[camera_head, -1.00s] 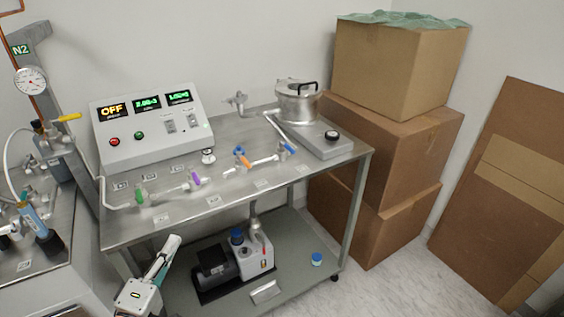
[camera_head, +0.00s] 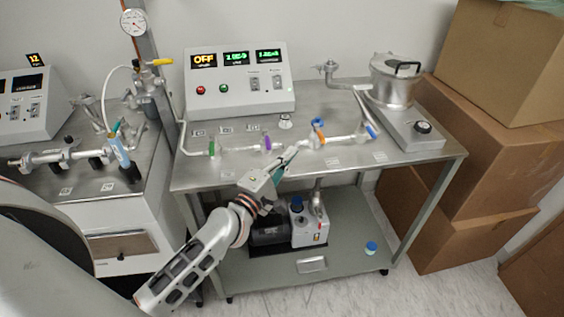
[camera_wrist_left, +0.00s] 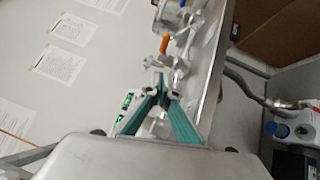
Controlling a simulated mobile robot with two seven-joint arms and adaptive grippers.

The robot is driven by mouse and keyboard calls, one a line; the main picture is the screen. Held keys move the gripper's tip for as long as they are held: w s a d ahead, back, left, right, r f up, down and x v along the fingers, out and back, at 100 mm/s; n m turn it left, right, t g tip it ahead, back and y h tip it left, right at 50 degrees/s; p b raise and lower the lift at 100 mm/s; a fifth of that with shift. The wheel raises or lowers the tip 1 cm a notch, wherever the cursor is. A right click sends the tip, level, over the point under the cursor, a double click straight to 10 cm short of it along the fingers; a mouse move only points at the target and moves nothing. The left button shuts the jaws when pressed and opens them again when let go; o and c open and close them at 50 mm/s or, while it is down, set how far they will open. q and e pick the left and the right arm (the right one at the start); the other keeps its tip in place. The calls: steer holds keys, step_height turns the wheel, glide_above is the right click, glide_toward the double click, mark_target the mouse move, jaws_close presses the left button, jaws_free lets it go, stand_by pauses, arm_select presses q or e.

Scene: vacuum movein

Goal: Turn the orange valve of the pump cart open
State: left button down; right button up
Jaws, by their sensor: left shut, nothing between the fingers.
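The orange valve (camera_head: 318,130) sits on the metal pipe line along the front of the pump cart's steel top (camera_head: 352,157). Its orange handle also shows in the left wrist view (camera_wrist_left: 165,43), just beyond my fingertips. My left gripper (camera_head: 291,153) is shut and empty, with its teal fingers together. It is at the cart's front edge, to the left of and nearer than the orange valve, apparently apart from it. In the left wrist view the closed fingertips (camera_wrist_left: 162,88) point toward the pipe. My right gripper is out of view.
Green (camera_head: 211,147), purple (camera_head: 267,142) and blue (camera_head: 371,130) valves share the pipe line. A control box (camera_head: 240,80) reading OFF stands behind. A metal pot (camera_head: 396,82) is at the right. A pump (camera_head: 309,226) sits on the lower shelf. Cardboard boxes (camera_head: 500,150) stand right.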

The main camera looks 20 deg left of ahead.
mark_target(319, 135)
arm_select(q)
steer(key=x, duration=0.3)
steer(key=shift+w+d+r, duration=0.1)
steer(key=shift+w+r, duration=0.1)
steer(key=shift+w+d+r+p, duration=0.1)
steer(key=shift+w+d+p, duration=0.15)
steer(key=shift+d, duration=0.25)
steer(key=shift+w+d+r+p, duration=0.1)
steer(key=shift+w+d+p, duration=0.2)
steer(key=shift+d, duration=0.25)
steer(key=shift+w+d, duration=0.35)
steer(key=shift+d, duration=0.15)
